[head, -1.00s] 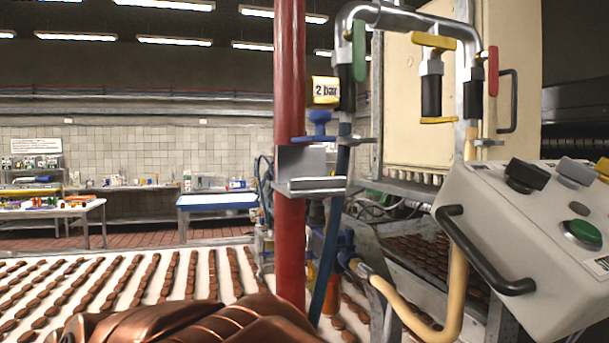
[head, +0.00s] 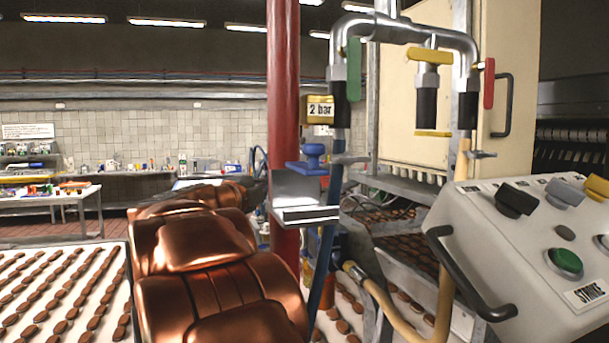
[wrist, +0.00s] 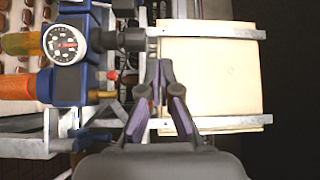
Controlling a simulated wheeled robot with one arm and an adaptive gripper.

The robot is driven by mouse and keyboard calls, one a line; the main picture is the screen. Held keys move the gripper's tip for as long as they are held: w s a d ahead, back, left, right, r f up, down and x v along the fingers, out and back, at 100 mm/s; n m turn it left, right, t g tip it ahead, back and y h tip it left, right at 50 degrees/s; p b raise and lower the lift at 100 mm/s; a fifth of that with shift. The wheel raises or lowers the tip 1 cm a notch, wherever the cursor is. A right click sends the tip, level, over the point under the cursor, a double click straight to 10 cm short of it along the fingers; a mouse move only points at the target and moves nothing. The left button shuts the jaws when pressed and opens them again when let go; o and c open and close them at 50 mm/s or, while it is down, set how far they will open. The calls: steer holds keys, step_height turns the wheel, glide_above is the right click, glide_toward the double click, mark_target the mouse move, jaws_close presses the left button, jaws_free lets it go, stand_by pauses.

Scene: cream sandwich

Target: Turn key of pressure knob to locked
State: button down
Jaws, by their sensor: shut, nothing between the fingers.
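In the wrist view my gripper (wrist: 161,72) is shut and empty, its dark fingers with purple pads meeting near the middle. Left of it is a blue regulator body (wrist: 72,80) with a round white gauge (wrist: 65,44). A dark cylindrical knob (wrist: 127,40) sticks out of the body toward the right, above and left of the fingertips. A small red part (wrist: 113,75) shows below the knob. I cannot make out which part is the key or how it is turned. In the head view a blue knob (head: 313,155) sits by a yellow "2 bar" label (head: 320,109).
A red post (head: 282,90) with a metal bracket (head: 305,195) stands close to my copper arm. Hoses and pipes with coloured handles are right of it. A grey control box (head: 530,250) is at the right. A cream panel (wrist: 210,70) lies beyond the fingers.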

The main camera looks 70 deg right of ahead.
steer(key=s+d+m+g+p, duration=0.1)
steer(key=d+p, duration=0.2)
steer(key=d, duration=0.4)
steer(key=s+d+m+g+p, duration=0.1)
steer(key=s+d+p, duration=0.1)
steer(key=d, duration=0.5)
steer(key=shift+s+d+f+g+y+p, duration=0.2)
steer(key=shift+s+f+g+y+p, duration=0.1)
steer(key=shift+g+p, duration=0.1)
steer(key=shift+a, duration=0.1)
steer(key=shift+m, duration=0.3)
steer(key=shift+f+g+b, duration=0.1)
steer(key=shift+g+b, duration=0.2)
steer(key=shift+g, duration=0.1)
